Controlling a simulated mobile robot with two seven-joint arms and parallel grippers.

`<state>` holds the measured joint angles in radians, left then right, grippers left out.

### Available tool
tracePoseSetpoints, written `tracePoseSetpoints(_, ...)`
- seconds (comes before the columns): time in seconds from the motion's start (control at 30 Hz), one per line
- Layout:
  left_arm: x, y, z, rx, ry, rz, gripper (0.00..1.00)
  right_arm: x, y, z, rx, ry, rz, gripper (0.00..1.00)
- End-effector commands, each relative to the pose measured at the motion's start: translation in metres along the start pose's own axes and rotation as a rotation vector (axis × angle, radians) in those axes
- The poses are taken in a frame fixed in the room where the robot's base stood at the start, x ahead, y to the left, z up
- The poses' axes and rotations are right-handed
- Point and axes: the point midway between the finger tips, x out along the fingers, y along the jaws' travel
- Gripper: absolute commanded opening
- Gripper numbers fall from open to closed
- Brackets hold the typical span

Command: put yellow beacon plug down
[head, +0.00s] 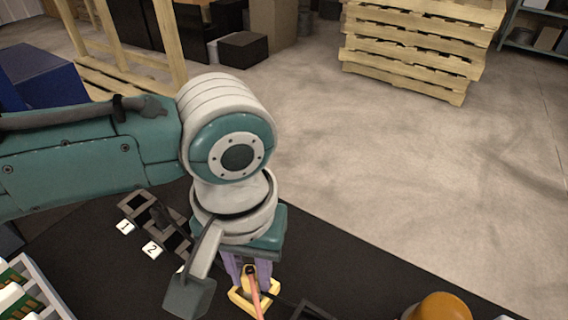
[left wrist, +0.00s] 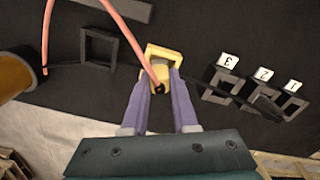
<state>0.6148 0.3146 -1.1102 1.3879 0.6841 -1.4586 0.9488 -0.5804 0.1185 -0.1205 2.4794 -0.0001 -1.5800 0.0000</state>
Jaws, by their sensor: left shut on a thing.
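My left gripper (head: 249,272) points down over the dark work surface and is shut on the yellow beacon plug (left wrist: 160,72). The purple fingers grip its sides, also seen in the left wrist view (left wrist: 161,92). A pink cable (left wrist: 135,42) runs from the plug's dark end. A yellow square frame (head: 237,297) shows right at the plug, beyond the fingertips. The plug appears over or within this frame; I cannot tell whether it touches the bottom. My right gripper is not in view.
Dark square frames with white labels 1 (head: 125,228), 2 (head: 152,249) and 3 (left wrist: 228,63) stand beside the gripper. An empty dark frame (left wrist: 101,46) stands on the other side, near an orange rounded object (head: 442,307). A tray with green boards (head: 22,292) is at lower left.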

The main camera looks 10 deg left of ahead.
Motion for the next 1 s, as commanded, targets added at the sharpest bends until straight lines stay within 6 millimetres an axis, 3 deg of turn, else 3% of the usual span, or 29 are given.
tracePoseSetpoints(0.27, 0.003, 0.001, 0.000, 0.000, 0.000, 0.001, 0.00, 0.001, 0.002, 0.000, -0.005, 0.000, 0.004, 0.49)
tracePoseSetpoints(0.3, 0.002, 0.001, 0.000, 0.001, 0.000, 0.001, 0.30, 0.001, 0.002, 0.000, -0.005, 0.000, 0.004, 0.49)
tracePoseSetpoints(0.53, 0.002, 0.000, 0.000, 0.000, 0.000, 0.000, 0.56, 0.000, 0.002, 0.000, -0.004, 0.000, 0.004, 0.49)
tracePoseSetpoints(0.83, -0.001, 0.000, 0.000, 0.000, 0.001, 0.000, 0.57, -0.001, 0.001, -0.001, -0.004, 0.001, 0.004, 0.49)
tracePoseSetpoints(1.0, -0.027, 0.001, 0.000, 0.001, 0.002, 0.002, 0.57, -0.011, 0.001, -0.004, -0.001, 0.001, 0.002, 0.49)
